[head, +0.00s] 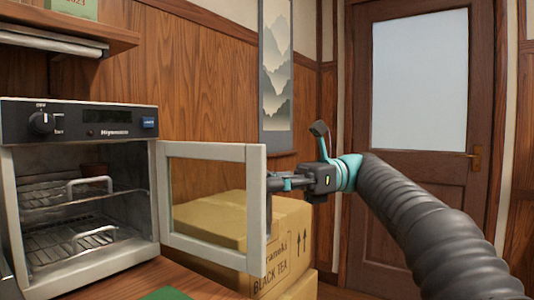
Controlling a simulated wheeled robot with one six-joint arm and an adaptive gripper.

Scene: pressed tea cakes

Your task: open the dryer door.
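The dryer (77,116) stands at the left in the head view, with a dark control panel and a knob. Its door (256,206), a pale frame around a clear pane, stands wide open, swung out to the right. Wire racks (70,240) with handles show inside the dryer. My gripper (272,184) comes in from the right, and its fingertips are at the outer edge of the door frame. The fingers are small and partly against the frame, so I cannot tell whether they are shut on the door or its handle, or only touching.
Cardboard boxes (285,240) marked black tea stand behind and below the door. A wooden shelf (75,25) hangs above the dryer. A green item (167,294) lies on the wooden counter (140,281). A brown room door (425,190) is at the back right.

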